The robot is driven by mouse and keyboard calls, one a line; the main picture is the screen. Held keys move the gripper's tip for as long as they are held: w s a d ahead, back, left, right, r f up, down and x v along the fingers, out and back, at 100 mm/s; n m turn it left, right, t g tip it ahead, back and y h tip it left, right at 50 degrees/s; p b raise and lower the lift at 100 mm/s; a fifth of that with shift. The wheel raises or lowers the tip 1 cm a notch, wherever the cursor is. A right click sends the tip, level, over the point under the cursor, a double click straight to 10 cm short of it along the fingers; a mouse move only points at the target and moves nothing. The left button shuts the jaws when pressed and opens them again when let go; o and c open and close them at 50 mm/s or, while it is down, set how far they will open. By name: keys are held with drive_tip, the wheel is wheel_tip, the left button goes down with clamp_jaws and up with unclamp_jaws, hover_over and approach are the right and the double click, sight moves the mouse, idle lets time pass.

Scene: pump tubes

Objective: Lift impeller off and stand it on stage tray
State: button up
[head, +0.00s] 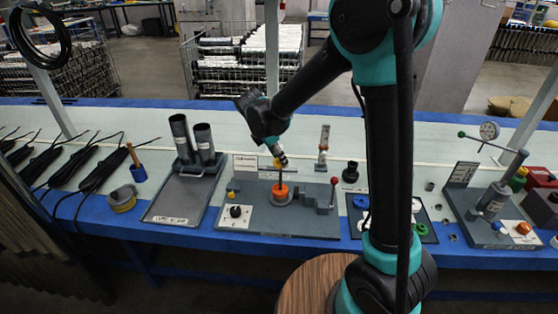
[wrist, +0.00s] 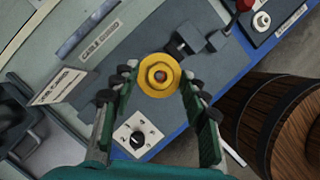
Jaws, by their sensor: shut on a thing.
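My gripper (head: 279,159) is above the grey fixture plate (head: 310,222) in the head view. A round yellow part with a stepped hub, which I take as the impeller (wrist: 160,75), is between the fingertips (wrist: 158,82) in the wrist view; my gripper is shut on it. In the head view the yellow part shows only as a small patch at the fingertips. Below it a dark upright shaft rises from an orange ring (head: 281,193) on the plate. Whether the yellow part still touches the shaft cannot be told. A grey tray (head: 172,210) with a front label lies left of the plate.
Two dark upright tubes (head: 204,141) stand at the tray's back. A red-knobbed lever (head: 333,182) rises at the plate's right. A wooden barrel (wrist: 275,125) stands by the bench.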

drive_tip(key=shift+r, duration=1.65)
drive_tip(key=shift+d, duration=0.1)
